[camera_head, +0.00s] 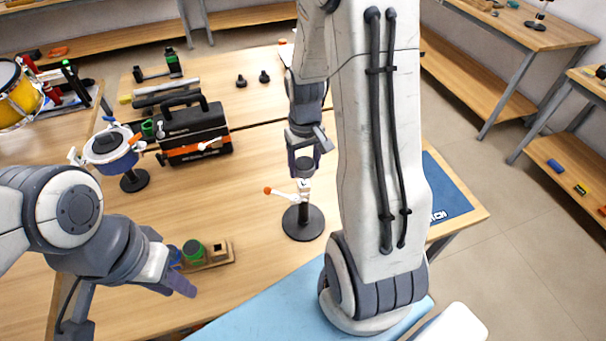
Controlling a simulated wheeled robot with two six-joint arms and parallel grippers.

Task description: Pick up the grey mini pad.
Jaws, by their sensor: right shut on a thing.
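My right gripper (306,152) is at the centre, above a stand with a round black base (303,222) and a white fitting with an orange-tipped lever. It is shut on a small grey thing (304,167) that looks like the grey mini pad; the fingers partly hide it, and I cannot tell whether it touches the stand. My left gripper (168,262) is at the lower left with its fingers apart, beside a wooden holder (217,262) with a green round piece (193,250) and a blue one (174,256).
A black and orange toolbox (194,134) stands at the back left, next to a blue-rimmed round device (112,144) on a stand. A yellow drum (17,95) is at the far left. A dark blue mat (446,190) lies at the right edge. The table's middle is mostly clear.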

